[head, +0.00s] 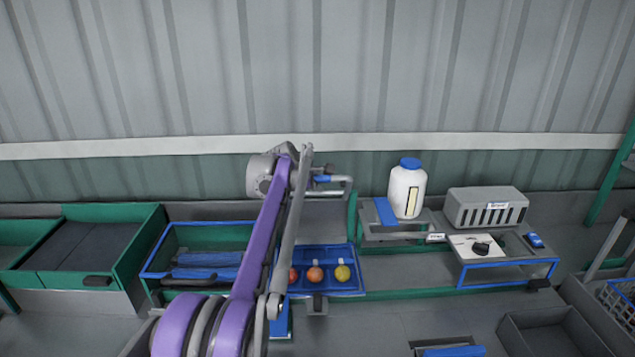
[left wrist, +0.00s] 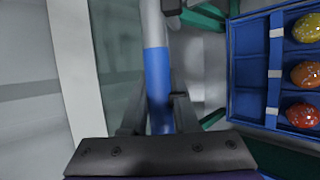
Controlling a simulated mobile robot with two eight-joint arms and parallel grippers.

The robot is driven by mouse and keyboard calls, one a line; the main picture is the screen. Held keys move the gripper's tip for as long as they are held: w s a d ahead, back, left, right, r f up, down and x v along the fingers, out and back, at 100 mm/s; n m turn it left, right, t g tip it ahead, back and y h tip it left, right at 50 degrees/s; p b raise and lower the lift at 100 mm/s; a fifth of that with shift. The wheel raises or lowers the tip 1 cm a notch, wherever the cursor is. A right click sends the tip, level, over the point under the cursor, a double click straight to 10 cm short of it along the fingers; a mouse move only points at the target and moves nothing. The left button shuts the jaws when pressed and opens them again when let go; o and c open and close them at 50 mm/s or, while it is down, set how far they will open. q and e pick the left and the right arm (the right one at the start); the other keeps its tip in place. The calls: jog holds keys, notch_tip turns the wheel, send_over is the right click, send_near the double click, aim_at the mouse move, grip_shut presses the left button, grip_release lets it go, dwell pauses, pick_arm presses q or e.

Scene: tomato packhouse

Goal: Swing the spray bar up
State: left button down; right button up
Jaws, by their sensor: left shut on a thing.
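The spray bar (head: 346,184) is a grey bent pipe with a blue sleeve, in front of the back wall in the head view. Its grey end and blue sleeve (left wrist: 158,72) run down the middle of the left wrist view. My left gripper (left wrist: 155,112) is shut on the blue sleeve, one dark finger on each side. In the head view my purple arm hides part of the bar and most of the gripper. My right gripper is in neither view.
A blue tray (head: 357,276) with tomatoes lies below the bar. A white bottle with a blue cap (head: 408,188) and a grey slotted box (head: 487,207) stand to the right. Green-edged bins (head: 150,232) stand at left. The wall above is bare.

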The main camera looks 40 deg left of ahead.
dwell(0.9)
pick_arm(q)
jog(key=c, duration=0.7)
grip_release()
jog(key=shift+f, duration=0.1)
jog(key=v, duration=1.1)
jog(key=shift+w, duration=0.1)
